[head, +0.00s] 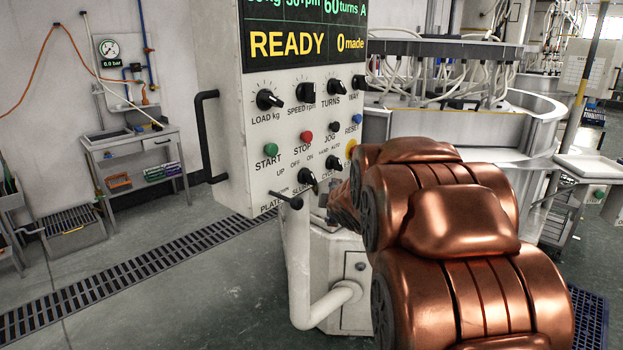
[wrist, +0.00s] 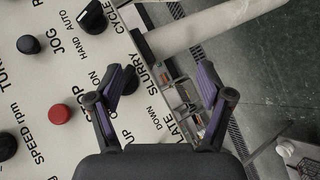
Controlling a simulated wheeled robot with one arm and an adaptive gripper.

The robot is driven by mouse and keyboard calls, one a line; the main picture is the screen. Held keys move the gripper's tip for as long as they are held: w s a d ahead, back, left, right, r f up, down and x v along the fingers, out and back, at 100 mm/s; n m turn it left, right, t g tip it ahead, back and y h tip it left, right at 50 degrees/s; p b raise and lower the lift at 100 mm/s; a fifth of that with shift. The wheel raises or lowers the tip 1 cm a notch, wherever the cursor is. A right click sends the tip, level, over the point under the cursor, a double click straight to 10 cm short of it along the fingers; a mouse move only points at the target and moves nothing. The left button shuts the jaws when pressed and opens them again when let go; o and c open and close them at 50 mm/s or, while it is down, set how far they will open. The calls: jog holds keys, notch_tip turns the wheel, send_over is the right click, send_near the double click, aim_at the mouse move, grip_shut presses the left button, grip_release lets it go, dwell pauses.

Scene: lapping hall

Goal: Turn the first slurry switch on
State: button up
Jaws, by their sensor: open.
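The slurry switch (head: 307,177) is a black rotary knob low on the white control panel (head: 232,130), above the SLURRY label and below the OFF and ON marks. I cannot tell clearly which mark it points to. In the wrist view the switch (wrist: 129,82) is partly hidden behind my left finger. My gripper (wrist: 160,85) is open and empty in front of the panel's lower edge. Its left finger overlaps the switch, and its right finger is past the panel edge. I cannot tell whether the left finger touches the switch. In the head view my arm hides most of the gripper.
The plate lever (head: 285,198) sticks out left of the switch. The cycle knob (head: 336,160) is to its right. The green start button (head: 270,151) and red stop button (head: 306,137) are above. A white bent pipe (head: 328,305) stands below the panel.

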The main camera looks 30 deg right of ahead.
aim_at(314, 180)
jog(key=w+r+n+t+y, duration=0.1)
jog(key=n+t+y, duration=0.1)
jog(key=n, duration=0.3)
jog(key=w+d+n+t+y+p, duration=0.1)
jog(key=n+t+y, duration=0.1)
jog(key=n+y, duration=0.3)
jog(key=w+d+r+n+t+y, duration=0.1)
jog(key=w+n+y, duration=0.1)
jog(key=n+y, duration=0.2)
jog(key=shift+d+r+n+t, duration=0.1)
jog(key=shift+r+n+t, duration=0.1)
jog(key=shift+n, duration=0.5)
jog(key=shift+d+r+n+t, duration=0.1)
jog(key=shift+n+t, duration=0.1)
jog(key=shift+n, duration=0.5)
jog(key=shift+p+x, duration=1.5)
jog(key=shift+x, duration=1.8)
jog(key=shift+f, duration=0.1)
jog(key=shift+c, duration=0.3)
jog(key=c, duration=1.1)
